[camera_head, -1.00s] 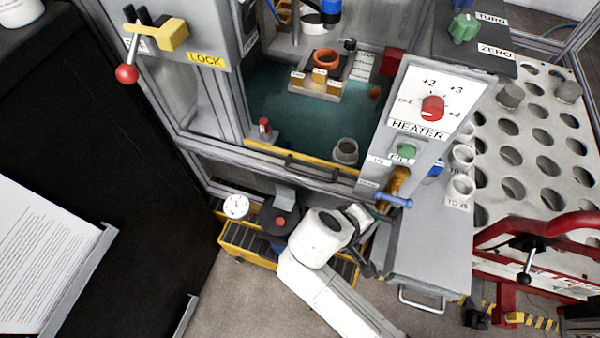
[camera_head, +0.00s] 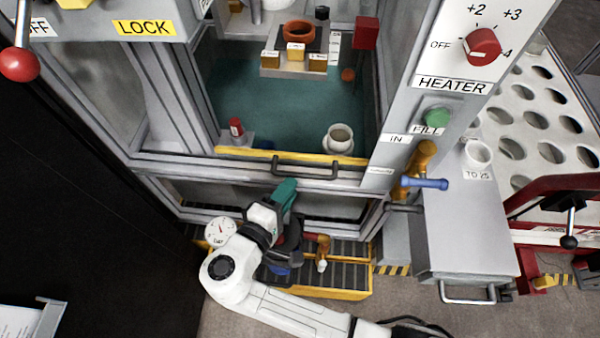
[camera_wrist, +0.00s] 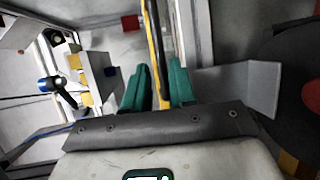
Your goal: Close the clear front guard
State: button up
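The clear front guard (camera_head: 250,152) has a yellow strip along its edge and a dark bar handle (camera_head: 305,167) on a grey rail. The machine's teal interior shows above the strip; how far the guard stands open I cannot tell. My gripper (camera_head: 284,190) has green fingertips, just below the left end of the handle in the head view. In the wrist view the fingertips (camera_wrist: 159,82) are apart, with the yellow strip (camera_wrist: 157,50) of the guard running up in line with the gap. I see nothing clearly held; contact with the handle is unclear.
A yellow-edged crate (camera_head: 340,293) with dark ribs and a round gauge (camera_head: 220,231) lie below the guard beside my arm. To the right are the heater panel (camera_head: 465,75), a blue-handled brass valve (camera_head: 425,183) and a grey box (camera_head: 465,230). A red lever (camera_head: 20,62) is upper left.

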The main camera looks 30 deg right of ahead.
aim_at(301, 173)
jog(key=shift+x, duration=3.15)
grip_shut()
